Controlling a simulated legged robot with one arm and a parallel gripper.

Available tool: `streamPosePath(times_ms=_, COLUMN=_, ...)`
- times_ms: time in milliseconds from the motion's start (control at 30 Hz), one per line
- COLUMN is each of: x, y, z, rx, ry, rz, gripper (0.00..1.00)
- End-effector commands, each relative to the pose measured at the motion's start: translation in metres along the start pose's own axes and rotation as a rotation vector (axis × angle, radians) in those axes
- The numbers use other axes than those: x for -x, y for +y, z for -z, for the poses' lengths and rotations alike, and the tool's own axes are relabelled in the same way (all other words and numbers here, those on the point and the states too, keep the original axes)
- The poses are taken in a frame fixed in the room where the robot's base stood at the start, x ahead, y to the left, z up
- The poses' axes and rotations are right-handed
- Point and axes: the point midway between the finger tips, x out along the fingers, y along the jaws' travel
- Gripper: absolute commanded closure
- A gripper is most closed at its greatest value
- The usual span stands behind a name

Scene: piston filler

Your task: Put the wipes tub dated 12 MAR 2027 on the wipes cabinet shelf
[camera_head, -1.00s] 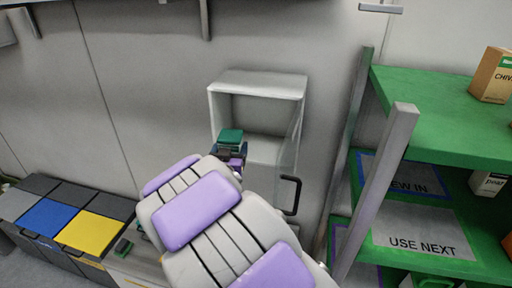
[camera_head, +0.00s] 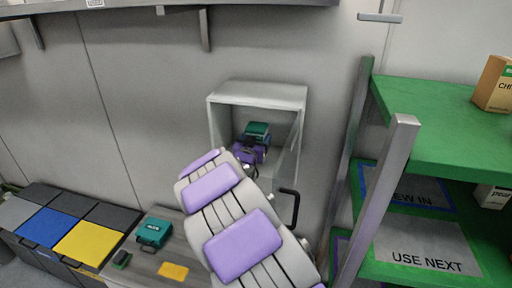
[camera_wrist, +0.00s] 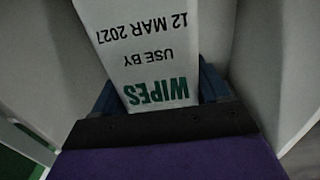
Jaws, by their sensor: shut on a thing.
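My gripper (camera_head: 252,146) is shut on the wipes tub (camera_head: 257,129), which shows a dark green top in the head view. In the wrist view the tub's white label (camera_wrist: 145,50) reads WIPES, USE BY 12 MAR 2027, upside down, between the fingers. The tub is inside the open front of the grey wall cabinet (camera_head: 258,92). The cabinet's pale inner walls (camera_wrist: 262,60) stand on both sides of it in the wrist view. Whether the tub touches the cabinet shelf is hidden by my gripper and arm.
The cabinet door, with a black handle (camera_head: 290,206), hangs open on the right. A green rack (camera_head: 440,115) stands further right. A teal tub (camera_head: 154,232) sits on a grey bench (camera_head: 150,266) at lower left, beside bins with blue and yellow lids (camera_head: 90,240).

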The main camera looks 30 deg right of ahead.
Motion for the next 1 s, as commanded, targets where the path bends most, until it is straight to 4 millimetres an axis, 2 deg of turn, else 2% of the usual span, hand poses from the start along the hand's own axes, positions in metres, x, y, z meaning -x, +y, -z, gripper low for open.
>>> streamPosePath(times_ms=100, x=-0.010, y=-0.002, z=0.000, rx=0.001, ry=0.004, rz=0.000, gripper=0.69)
streamPosePath(times_ms=267, x=-0.011, y=-0.006, z=-0.003, rx=0.004, ry=0.005, rz=0.001, gripper=0.69)
streamPosePath(times_ms=500, x=-0.013, y=-0.004, z=-0.036, rx=0.004, ry=-0.001, rz=0.001, gripper=0.69)
streamPosePath(times_ms=800, x=-0.014, y=-0.003, z=-0.036, rx=0.001, ry=0.001, rz=0.001, gripper=0.69)
streamPosePath(times_ms=833, x=-0.013, y=-0.003, z=-0.037, rx=0.001, ry=0.001, rz=0.001, gripper=0.24)
streamPosePath(times_ms=1000, x=-0.013, y=-0.004, z=-0.036, rx=0.002, ry=0.002, rz=0.001, gripper=0.08)
